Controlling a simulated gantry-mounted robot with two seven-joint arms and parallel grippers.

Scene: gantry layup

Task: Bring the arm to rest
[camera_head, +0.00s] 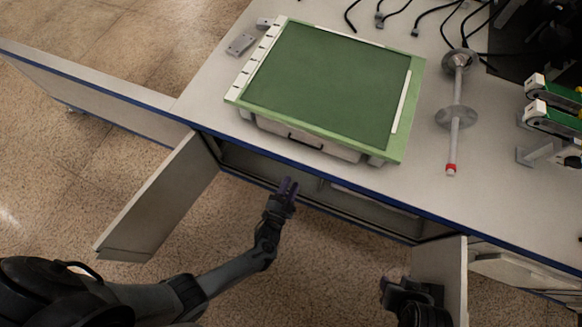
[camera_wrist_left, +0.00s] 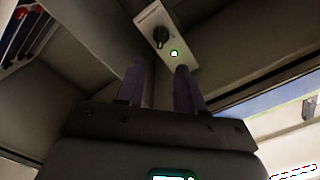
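My left arm (camera_head: 235,277) reaches in from the lower left. Its gripper (camera_head: 288,186) is at the front of the open cabinet under the table. In the left wrist view its two purple fingers (camera_wrist_left: 157,75) stand apart with nothing between them. My right gripper (camera_head: 392,288) is a dark shape at the bottom, beside the right cabinet door; whether its fingers are open is not clear.
The left cabinet door (camera_head: 165,200) and right cabinet door (camera_head: 450,268) stand open. A green-topped case (camera_head: 335,85) and a metal spindle (camera_head: 455,130) are on the table (camera_head: 215,85). The left wrist view shows a panel with a knob (camera_wrist_left: 160,36) inside.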

